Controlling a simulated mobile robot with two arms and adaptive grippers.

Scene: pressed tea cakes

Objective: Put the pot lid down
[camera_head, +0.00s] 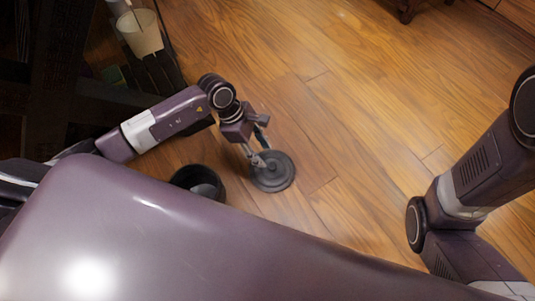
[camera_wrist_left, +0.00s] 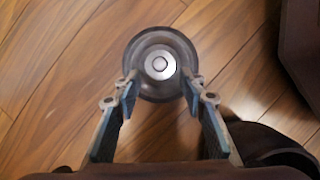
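The pot lid (camera_head: 276,176) is a dark round disc with rings. It looks flat on the wooden floor; any small gap beneath it cannot be told. In the left wrist view the lid (camera_wrist_left: 160,40) shows a pale round knob at its centre. A dark open pot (camera_head: 199,183) stands left of the lid, partly hidden by my body. My right gripper is out of view.
A dark wooden stand (camera_head: 158,75) with a pale cup (camera_head: 141,33) is at the upper left. The wooden floor (camera_head: 330,110) is clear to the right of and beyond the lid. A furniture foot (camera_head: 405,12) shows at the top.

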